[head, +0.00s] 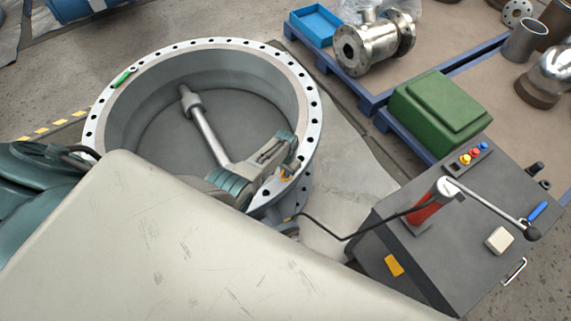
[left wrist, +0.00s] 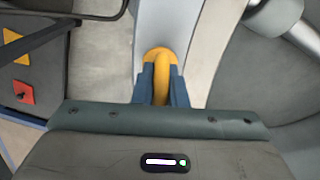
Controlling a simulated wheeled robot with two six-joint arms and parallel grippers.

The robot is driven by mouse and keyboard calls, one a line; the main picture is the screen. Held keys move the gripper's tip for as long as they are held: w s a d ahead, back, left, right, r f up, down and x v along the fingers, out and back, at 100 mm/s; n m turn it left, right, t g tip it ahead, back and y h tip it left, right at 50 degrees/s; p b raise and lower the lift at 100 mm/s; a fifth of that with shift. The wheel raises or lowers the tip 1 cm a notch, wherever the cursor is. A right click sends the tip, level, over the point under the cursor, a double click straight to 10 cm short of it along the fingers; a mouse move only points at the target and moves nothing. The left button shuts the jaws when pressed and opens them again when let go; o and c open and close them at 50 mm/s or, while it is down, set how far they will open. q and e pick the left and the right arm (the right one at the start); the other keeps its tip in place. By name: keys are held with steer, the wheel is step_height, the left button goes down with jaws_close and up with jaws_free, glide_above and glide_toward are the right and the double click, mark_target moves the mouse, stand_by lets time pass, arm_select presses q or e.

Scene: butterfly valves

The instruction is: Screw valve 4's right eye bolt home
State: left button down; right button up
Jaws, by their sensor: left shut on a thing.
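A large butterfly valve with a pale flange ring (head: 310,95) full of bolt holes lies face up in the head view. Its disc (head: 165,120) and shaft (head: 205,130) show inside. My left gripper (head: 286,170) is at the right side of the flange. In the left wrist view, the blue fingers of my left gripper (left wrist: 160,88) are shut on a yellow eye bolt (left wrist: 160,58), which stands at the pale rim. The bolt's thread and seat are hidden, so I cannot tell how deep it sits. My right gripper is not in view.
A dark cart (head: 395,245) with a red-bodied lever pump (head: 428,212) stands to the right, with a black hose reaching toward the valve. A green box (head: 440,110) and a metal valve (head: 375,45) are behind. A green item (head: 122,78) lies on the left rim.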

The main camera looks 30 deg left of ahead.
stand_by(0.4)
arm_select(q)
steer(key=c, duration=1.5)
jaws_free()
steer(key=shift+o, duration=0.2)
steer(key=shift+r+p, duration=0.3)
steer(key=shift+r, duration=0.35)
step_height(320, 180, up, 8)
steer(key=shift+f+p, duration=0.2)
steer(key=shift+p, duration=0.4)
steer(key=shift+r, duration=0.95)
steer(key=shift+f, duration=0.1)
